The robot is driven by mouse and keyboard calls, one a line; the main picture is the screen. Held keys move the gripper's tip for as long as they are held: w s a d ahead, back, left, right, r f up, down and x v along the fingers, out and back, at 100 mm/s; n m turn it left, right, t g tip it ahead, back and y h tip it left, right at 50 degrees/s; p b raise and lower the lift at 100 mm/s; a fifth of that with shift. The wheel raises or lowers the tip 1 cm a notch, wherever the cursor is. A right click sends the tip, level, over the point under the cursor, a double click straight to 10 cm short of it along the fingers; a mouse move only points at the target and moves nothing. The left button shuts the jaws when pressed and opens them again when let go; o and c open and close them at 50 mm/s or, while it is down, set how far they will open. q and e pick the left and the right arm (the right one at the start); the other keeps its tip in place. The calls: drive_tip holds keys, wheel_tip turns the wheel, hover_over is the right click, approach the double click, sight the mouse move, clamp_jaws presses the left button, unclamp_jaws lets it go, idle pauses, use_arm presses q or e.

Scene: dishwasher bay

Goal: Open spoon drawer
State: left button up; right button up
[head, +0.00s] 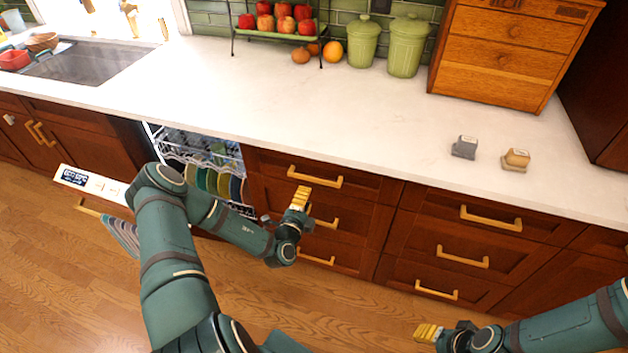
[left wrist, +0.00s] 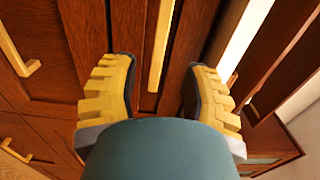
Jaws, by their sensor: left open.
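A column of dark wood drawers with yellow bar handles stands right of the open dishwasher. Its top drawer (head: 375,187) is closed, with its handle (head: 315,177) just above my left gripper. My left gripper (head: 300,197) is open in front of this column. In the left wrist view, a yellow handle (left wrist: 161,45) lies ahead, between the open fingers of my left gripper (left wrist: 160,95), with no contact seen. No label shows which drawer holds spoons. My right gripper (head: 428,332) is low at the bottom right, away from the drawers; its finger gap is unclear.
The dishwasher door (head: 95,185) is down, with plates in the rack (head: 205,160) left of my left gripper. A second drawer column (head: 475,240) is closed at right. The white countertop (head: 300,110) is mostly clear, with two small stamp-like objects (head: 465,147) (head: 516,160) at right.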

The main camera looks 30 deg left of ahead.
sight(313, 181)
use_arm(q)
drive_tip(key=b+x, duration=0.1)
drive_tip(key=x, duration=0.7)
drive_tip(key=shift+w, duration=0.15)
clamp_jaws()
